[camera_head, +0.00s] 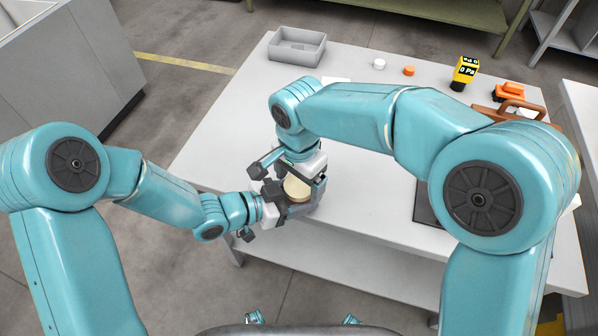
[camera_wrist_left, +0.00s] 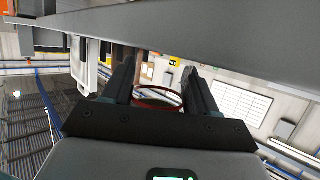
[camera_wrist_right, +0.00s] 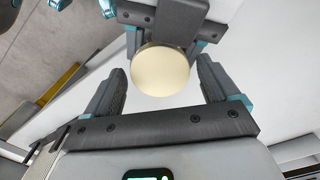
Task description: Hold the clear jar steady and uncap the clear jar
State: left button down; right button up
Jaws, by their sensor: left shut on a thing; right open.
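The clear jar shows mostly as its round cream lid (camera_head: 297,188), near the table's front-left edge; its body is largely hidden by my grippers. The lid (camera_wrist_right: 160,70) fills the middle of the right wrist view. My left gripper (camera_head: 286,200) is shut on the jar from the side. In the left wrist view a red-rimmed, see-through round part (camera_wrist_left: 158,98) sits between its fingers. My right gripper (camera_wrist_right: 160,64) is open above the lid, one finger on either side, with visible gaps to it.
The white table (camera_head: 360,210) has a grey tray (camera_head: 297,46) at its back left. A white cap (camera_head: 379,63), an orange cap (camera_head: 408,70), a yellow gauge (camera_head: 465,71) and an orange item (camera_head: 508,92) stand along the back.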

jog(key=c, duration=1.1)
jog(key=n, duration=0.3)
